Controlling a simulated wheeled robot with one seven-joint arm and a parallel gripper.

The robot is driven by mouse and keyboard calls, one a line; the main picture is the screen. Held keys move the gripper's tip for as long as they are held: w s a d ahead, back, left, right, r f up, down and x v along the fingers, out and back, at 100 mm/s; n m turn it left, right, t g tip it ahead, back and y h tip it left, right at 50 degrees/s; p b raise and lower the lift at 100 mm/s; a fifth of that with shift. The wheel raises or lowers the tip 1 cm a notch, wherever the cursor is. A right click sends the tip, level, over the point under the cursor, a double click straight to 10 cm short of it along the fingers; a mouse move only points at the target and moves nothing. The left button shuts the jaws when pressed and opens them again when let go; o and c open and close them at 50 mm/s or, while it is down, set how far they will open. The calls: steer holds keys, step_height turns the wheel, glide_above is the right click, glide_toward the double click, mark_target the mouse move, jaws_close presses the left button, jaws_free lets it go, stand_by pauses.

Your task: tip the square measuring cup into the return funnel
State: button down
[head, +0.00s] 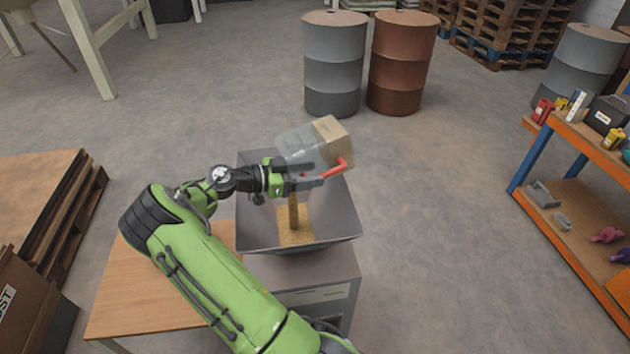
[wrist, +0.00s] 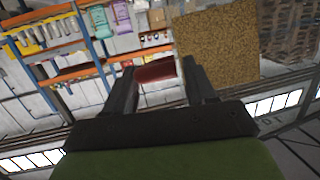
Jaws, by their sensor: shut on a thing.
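The square measuring cup (head: 297,143) has clear walls, a tan end (head: 332,130) and a red handle (head: 341,167). It is tipped on its side above the return funnel (head: 341,212), a grey square hopper. My gripper (head: 312,174) is shut on the red handle, which also shows between the fingers in the wrist view (wrist: 156,72). A tan grainy face of the cup (wrist: 217,45) fills the upper right there. A brown stream (head: 293,212) drops below the gripper onto tan grain (head: 296,232) in the funnel. The cup's mouth is hard to make out.
The funnel sits on a grey cabinet (head: 318,292) beside a wooden table (head: 135,285). A grey drum (head: 334,65) and a rust-brown drum (head: 401,65) stand behind. An orange shelf (head: 575,150) holding small items is at right. The floor between is clear.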

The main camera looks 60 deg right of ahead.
mark_target(293, 167)
steer(key=w+a+g+h+b, duration=0.1)
steer(key=h+b, duration=0.1)
steer(key=w+a+g+h+b, duration=0.1)
steer(key=g+b, duration=0.1)
steer(key=shift+a+h+b, duration=0.2)
steer(key=shift+h+b, duration=0.2)
steer(key=shift+w+a+r+h+b, duration=0.1)
steer(key=shift+w+a+h+b, duration=0.1)
steer(key=shift+h+b, duration=0.15)
steer(key=shift+r, duration=0.1)
step_height(293, 167, up, 3)
steer(key=t+y+p, duration=0.2)
steer(key=y+p, duration=0.1)
steer(key=shift+s+r+t+y+p, duration=0.1)
steer(key=shift+r+t+y+p, duration=0.05)
steer(key=shift+t+y+p, duration=0.35)
steer(key=shift+s+y, duration=0.1)
steer(key=shift+y, duration=0.15)
steer(key=shift+f, duration=0.2)
